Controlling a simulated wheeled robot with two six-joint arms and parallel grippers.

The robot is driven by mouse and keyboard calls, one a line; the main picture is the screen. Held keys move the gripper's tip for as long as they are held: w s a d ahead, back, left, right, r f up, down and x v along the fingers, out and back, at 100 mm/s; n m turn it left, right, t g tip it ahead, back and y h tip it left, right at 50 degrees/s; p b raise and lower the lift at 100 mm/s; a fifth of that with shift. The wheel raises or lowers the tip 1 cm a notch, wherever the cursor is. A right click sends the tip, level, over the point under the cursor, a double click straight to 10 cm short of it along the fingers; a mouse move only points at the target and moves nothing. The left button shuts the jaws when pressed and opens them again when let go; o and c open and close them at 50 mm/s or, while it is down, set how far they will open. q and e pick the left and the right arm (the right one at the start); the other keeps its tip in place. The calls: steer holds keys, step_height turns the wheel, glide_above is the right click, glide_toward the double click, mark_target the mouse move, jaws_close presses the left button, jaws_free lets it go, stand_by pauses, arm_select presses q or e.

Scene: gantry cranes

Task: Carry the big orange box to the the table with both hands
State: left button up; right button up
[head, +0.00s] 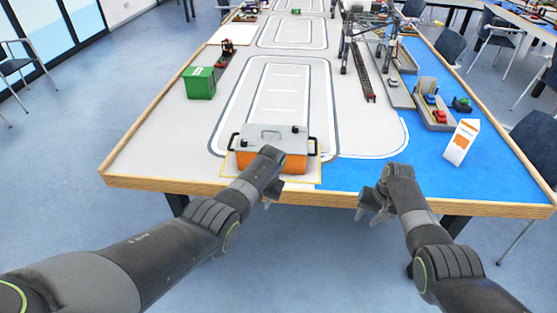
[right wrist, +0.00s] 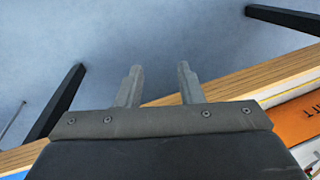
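The big orange box (head: 295,162) has a grey lid and dark side handles. It stands on the near edge of the table (head: 150,184), on a yellow-outlined patch. My left gripper (head: 268,203) is in front of the box at the table edge and hides part of its front; its fingers are too small to read. My right gripper (head: 368,212) is to the right of the box, apart from it, by the table edge. In the right wrist view its two fingers (right wrist: 160,85) are spread with nothing between them. An orange surface with lettering (right wrist: 300,120) shows at that view's right edge.
A green container (head: 200,84) stands at the left on the table. A gantry crane (head: 370,42) is further back. Blue table surface right of the box is clear.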

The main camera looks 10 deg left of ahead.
step_height(320, 180, up, 11)
steer(key=shift+d, duration=0.45)
steer(key=shift+w, duration=0.1)
